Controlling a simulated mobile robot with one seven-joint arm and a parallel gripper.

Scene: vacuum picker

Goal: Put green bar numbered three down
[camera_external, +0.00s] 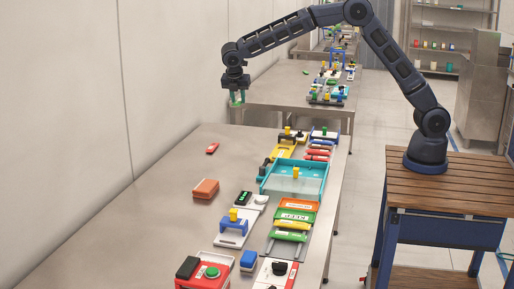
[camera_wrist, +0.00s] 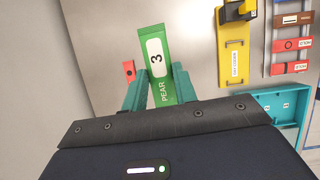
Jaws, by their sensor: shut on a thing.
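The green bar (camera_wrist: 158,58) has a white label with a black "3" and the word "PEAR". My gripper (camera_wrist: 159,88) has its two teal fingers shut on it in the wrist view. In the external view my gripper (camera_external: 237,98) hangs above the far end of the near steel table (camera_external: 150,208), and the green bar is too small there to make out clearly. The bar appears held above the table surface, with no contact visible. The bar's near end is hidden behind my gripper body.
A small red block (camera_external: 212,148) and an orange block (camera_external: 205,188) lie apart on the table's left. A teal tray (camera_external: 272,186), a yellow plate (camera_wrist: 234,62) and several coloured bars stand along the right side. The table's far left is clear.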

